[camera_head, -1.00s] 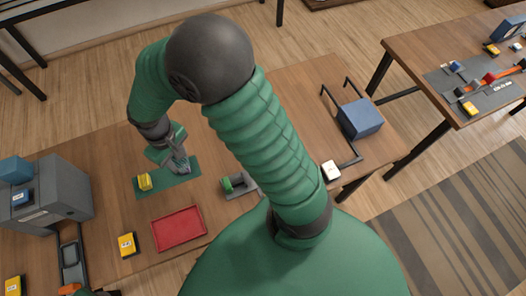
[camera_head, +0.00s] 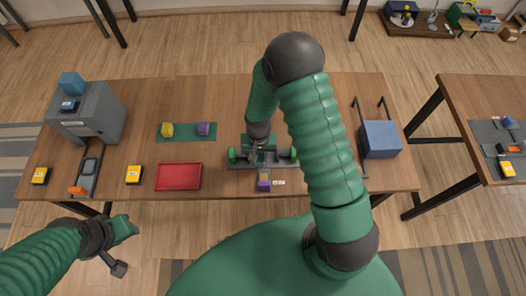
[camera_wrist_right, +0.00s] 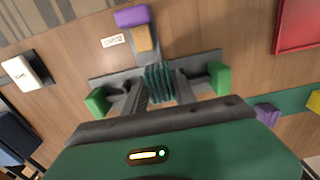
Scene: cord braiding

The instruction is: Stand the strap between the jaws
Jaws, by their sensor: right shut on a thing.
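The jaws are two green blocks on a grey fixture; the left jaw (camera_head: 232,154) and right jaw (camera_head: 294,154) show in the head view, as do the left jaw (camera_wrist_right: 97,101) and right jaw (camera_wrist_right: 217,77) in the right wrist view. My right gripper (camera_head: 262,156) is over the fixture between them. In the wrist view its fingers are shut on a teal ribbed piece, apparently the strap (camera_wrist_right: 158,82). The strap sits between the jaws, with gaps on both sides. Its lower end is hidden. My left gripper (camera_head: 122,248) hangs before the table's front edge, clear of objects; its opening is unclear.
A purple-ended slider (camera_head: 264,185) lies at the fixture's front. A green mat (camera_head: 186,137) with yellow and purple blocks and a red tray (camera_head: 179,177) lie left. A blue box (camera_head: 380,138) on a black frame stands right. A grey machine (camera_head: 88,118) stands far left.

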